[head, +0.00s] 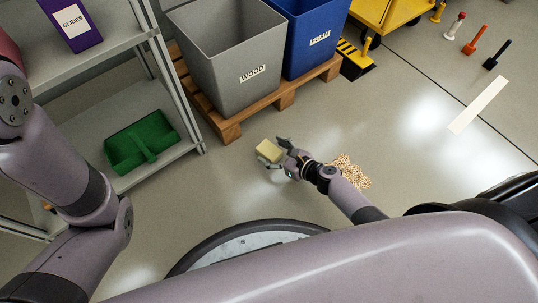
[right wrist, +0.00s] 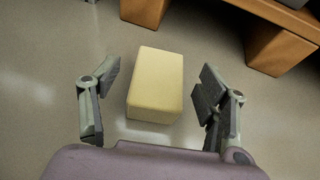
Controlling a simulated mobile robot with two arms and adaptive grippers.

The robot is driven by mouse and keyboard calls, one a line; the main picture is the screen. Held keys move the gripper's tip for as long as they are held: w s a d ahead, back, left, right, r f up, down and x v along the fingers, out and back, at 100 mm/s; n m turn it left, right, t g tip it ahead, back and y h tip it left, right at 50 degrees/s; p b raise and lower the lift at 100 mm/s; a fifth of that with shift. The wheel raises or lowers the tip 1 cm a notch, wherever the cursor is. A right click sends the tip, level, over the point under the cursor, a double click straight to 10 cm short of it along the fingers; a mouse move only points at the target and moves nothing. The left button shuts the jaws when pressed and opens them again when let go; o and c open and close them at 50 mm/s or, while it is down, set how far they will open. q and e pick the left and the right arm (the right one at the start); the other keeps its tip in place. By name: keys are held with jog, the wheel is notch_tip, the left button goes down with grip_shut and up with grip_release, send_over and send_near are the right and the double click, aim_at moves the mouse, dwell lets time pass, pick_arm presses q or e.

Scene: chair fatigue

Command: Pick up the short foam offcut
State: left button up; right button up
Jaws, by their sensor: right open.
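A pale yellow foam block (right wrist: 155,80) lies in the right wrist view, between the spread fingers of my right gripper (right wrist: 154,100). Bare floor shows between the block and the fingers on both sides. In the head view a yellow foam block (head: 268,150) is on the floor at the tip of my right gripper (head: 279,154), partly overlapped by its fingers. My left gripper is out of view.
A wooden pallet (head: 232,131) carries the grey WOOD bin (head: 215,65) and a blue bin (head: 315,25) behind the block. A pile of small tan bits (head: 350,172) lies right of my gripper. A shelf with a green tray (head: 142,141) stands left. Floor around the block is clear.

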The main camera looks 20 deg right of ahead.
aim_at(265, 146)
jog(key=b+x, duration=0.3)
jog(key=x, duration=0.2)
jog(key=shift+r, duration=0.15)
jog(key=shift+w+a, duration=0.2)
jog(key=shift+w, duration=0.15)
jog(key=c, duration=0.8)
